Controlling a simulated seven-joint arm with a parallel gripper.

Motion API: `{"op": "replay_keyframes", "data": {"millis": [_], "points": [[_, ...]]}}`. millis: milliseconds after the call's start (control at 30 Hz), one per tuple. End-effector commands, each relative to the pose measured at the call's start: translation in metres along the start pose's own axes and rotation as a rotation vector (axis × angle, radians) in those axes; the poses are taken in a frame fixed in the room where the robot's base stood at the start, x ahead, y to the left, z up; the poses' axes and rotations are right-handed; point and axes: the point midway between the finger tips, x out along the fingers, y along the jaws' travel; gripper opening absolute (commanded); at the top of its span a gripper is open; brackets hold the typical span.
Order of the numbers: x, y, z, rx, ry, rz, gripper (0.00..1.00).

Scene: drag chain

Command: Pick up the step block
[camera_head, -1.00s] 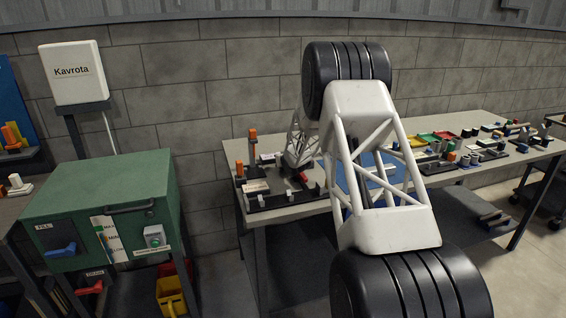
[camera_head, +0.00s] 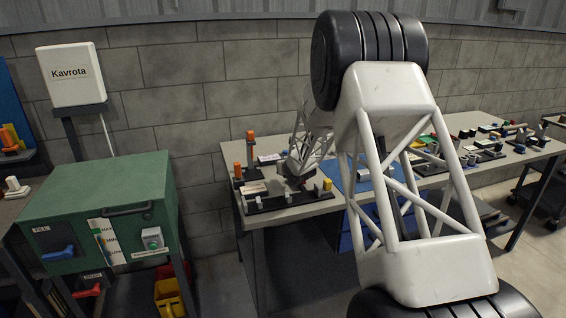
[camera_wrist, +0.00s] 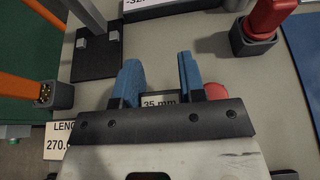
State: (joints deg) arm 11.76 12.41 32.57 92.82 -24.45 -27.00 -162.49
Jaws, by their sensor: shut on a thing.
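My gripper (camera_wrist: 159,78) shows in the wrist view with two blue fingers set apart, shut on the step block. The block is mostly hidden; a small plate marked "35 mm" (camera_wrist: 158,100) shows low between the fingers, and I cannot tell whether it is part of the block. In the head view my gripper (camera_head: 297,182) is small and dark, low over the black fixture (camera_head: 270,203) on the workbench (camera_head: 330,207). The block cannot be made out there.
In the wrist view, a red part in a dark socket (camera_wrist: 254,40) stands at upper right, an orange post (camera_wrist: 25,90) at left, and a round red piece (camera_wrist: 215,91) beside the right finger. A yellow piece (camera_head: 327,184) stands at the fixture's right end.

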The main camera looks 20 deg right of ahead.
Motion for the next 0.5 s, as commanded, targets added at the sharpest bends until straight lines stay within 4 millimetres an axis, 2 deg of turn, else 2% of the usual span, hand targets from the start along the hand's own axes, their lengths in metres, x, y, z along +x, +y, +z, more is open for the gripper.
{"op": "replay_keyframes", "data": {"millis": [200,500], "points": [[-0.027,0.005,-0.007,0.0,-0.001,0.0,0.03],[-0.049,0.009,-0.015,0.0,0.0,0.0,0.03]]}}
